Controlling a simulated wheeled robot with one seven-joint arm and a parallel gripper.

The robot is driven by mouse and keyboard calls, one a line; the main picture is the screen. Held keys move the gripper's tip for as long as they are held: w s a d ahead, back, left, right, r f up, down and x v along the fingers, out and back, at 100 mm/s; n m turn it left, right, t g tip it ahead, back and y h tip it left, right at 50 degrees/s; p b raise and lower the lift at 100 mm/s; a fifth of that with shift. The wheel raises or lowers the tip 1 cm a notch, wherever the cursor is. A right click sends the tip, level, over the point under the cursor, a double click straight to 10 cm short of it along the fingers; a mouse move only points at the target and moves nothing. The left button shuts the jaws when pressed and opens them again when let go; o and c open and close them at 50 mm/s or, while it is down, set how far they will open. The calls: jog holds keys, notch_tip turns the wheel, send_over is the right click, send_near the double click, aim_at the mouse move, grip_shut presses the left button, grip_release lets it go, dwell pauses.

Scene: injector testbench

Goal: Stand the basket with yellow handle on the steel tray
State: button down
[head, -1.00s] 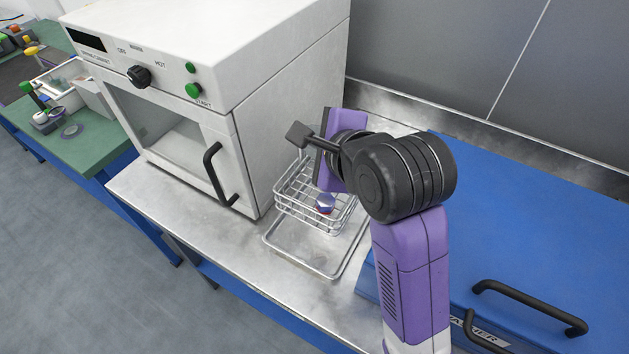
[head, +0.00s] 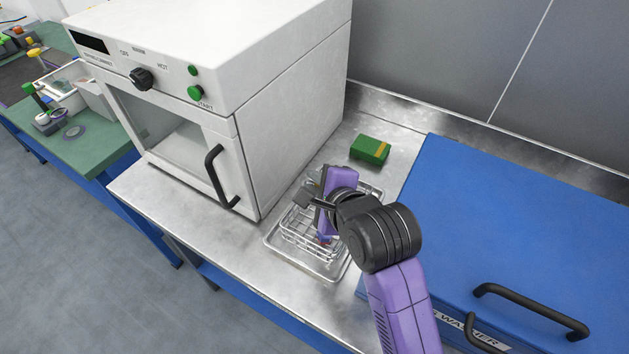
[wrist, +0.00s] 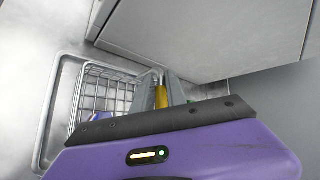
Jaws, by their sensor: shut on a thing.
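The wire basket (head: 298,229) is in or just over the steel tray (head: 278,256), between the white cabinet and the blue washer. I cannot tell whether its base touches the tray. A red and blue part shows inside it. My gripper (wrist: 162,95) is shut on the basket's yellow handle (wrist: 161,97) in the wrist view. The basket (wrist: 100,90) also shows there beside the tray's rim (wrist: 48,110). In the head view my wrist hides the handle and the basket's right side.
The white cabinet (head: 290,110) with a black door handle (head: 219,176) stands close on the left. The blue washer (head: 520,220) is on the right. A green box (head: 370,150) lies behind the tray. Bare steel bench lies in front of the tray.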

jog(key=c, duration=1.3)
grip_release()
jog(key=shift+c, duration=0.2)
jog(key=shift+r, duration=0.1)
jog(key=v, duration=1.2)
jog(key=shift+a, duration=0.1)
